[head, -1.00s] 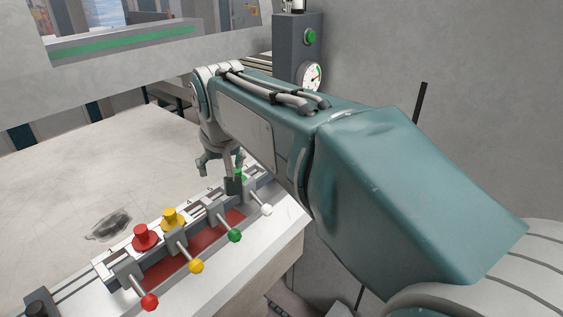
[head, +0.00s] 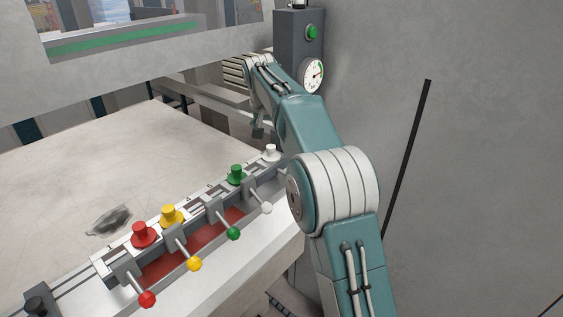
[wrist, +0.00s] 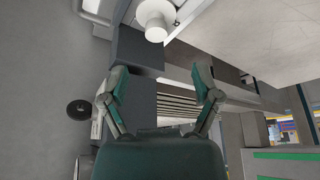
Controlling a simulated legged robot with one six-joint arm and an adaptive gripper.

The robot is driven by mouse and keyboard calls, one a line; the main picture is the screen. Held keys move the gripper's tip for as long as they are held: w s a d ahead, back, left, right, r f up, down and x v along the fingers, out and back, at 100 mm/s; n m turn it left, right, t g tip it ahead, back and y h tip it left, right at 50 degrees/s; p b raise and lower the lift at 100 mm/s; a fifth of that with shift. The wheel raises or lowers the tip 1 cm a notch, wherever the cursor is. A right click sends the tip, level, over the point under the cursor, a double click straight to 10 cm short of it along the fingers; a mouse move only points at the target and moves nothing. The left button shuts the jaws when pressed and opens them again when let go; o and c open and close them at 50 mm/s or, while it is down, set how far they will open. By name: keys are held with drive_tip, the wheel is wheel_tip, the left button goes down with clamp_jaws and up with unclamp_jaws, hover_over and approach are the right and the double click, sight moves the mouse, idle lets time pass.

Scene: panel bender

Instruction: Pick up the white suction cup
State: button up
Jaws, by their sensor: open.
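The white suction cup (head: 271,153) stands at the far right end of the row of coloured cups on the rail, beside the green cup (head: 236,174). In the wrist view the white cup (wrist: 155,17) shows at the top, beyond my fingertips. My gripper (wrist: 161,78) is open and empty, its two fingers spread apart. In the head view my gripper (head: 258,131) hangs behind and above the white cup, partly hidden by my arm, and apart from the cup.
Yellow (head: 172,215) and red (head: 144,235) cups stand further left on the rail. Levers with coloured knobs (head: 195,264) stick out in front. A grey post with a gauge (head: 312,76) and the wall stand close behind my arm. The table surface (head: 90,180) at left is mostly clear.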

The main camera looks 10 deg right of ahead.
sight(271, 147)
drive_tip(key=x, duration=1)
drive_tip(key=shift+d+f, duration=0.15)
drive_tip(key=shift+d, duration=0.1)
clamp_jaws()
